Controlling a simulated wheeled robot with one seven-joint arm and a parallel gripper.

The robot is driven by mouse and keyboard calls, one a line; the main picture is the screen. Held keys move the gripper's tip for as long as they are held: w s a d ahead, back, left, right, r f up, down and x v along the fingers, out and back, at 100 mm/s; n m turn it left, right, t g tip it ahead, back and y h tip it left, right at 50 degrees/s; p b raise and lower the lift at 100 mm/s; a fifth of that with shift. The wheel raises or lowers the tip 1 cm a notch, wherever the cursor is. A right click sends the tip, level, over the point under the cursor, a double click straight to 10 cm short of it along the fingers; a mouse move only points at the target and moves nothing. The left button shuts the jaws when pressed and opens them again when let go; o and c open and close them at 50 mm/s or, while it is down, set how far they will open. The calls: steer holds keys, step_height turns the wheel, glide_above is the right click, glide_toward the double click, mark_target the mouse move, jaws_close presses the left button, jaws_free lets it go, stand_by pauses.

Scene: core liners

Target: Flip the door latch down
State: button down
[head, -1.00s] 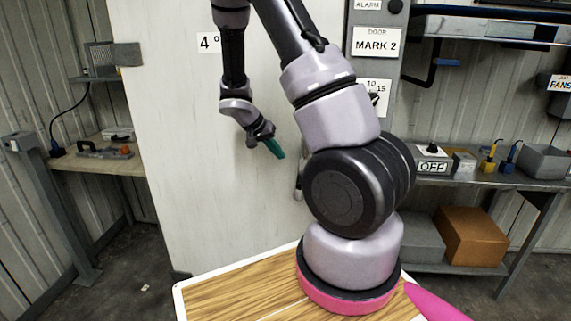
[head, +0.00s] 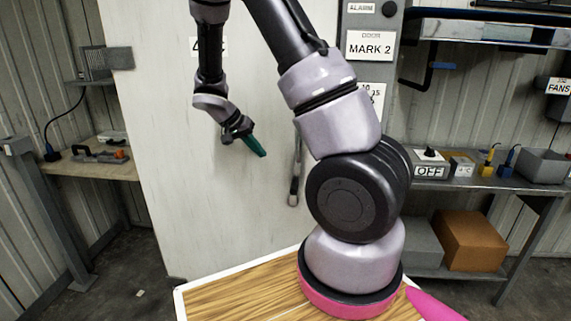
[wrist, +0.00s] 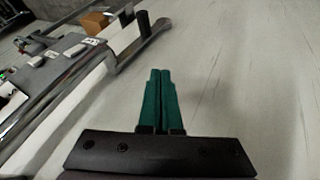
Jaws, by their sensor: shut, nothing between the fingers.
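The large pale door panel (head: 225,215) fills the middle of the head view. A slim grey upright handle, seemingly the door latch (head: 295,170), is mounted on it just left of my arm. My gripper (head: 262,152), with green fingers, is left of the handle and apart from it, angled down and right. In the wrist view the green fingers (wrist: 161,75) lie together, shut and empty, in front of the pale panel. A grey piece with a dark end (wrist: 130,38) stands out up and left of the fingertips; I cannot tell for sure that it is the latch.
A grey column with a MARK 2 label (head: 371,45) stands right of the panel. A right-hand bench (head: 470,184) carries an OFF switch box (head: 431,165) and bins, with a brown box (head: 470,240) below. A left-hand bench (head: 90,165) holds tools. The panel around my gripper is clear.

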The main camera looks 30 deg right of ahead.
mark_target(285, 171)
steer(key=shift+w+a+f, duration=0.15)
steer(key=shift+w+a, duration=0.05)
steer(key=shift+a, duration=0.2)
steer(key=x, duration=0.9)
steer(key=shift+d+f, duration=0.2)
steer(key=s+d, duration=0.1)
steer(key=d, duration=0.1)
steer(key=shift+s+d+f, duration=0.35)
steer(key=shift+s+d, duration=0.25)
steer(key=shift+d, duration=0.15)
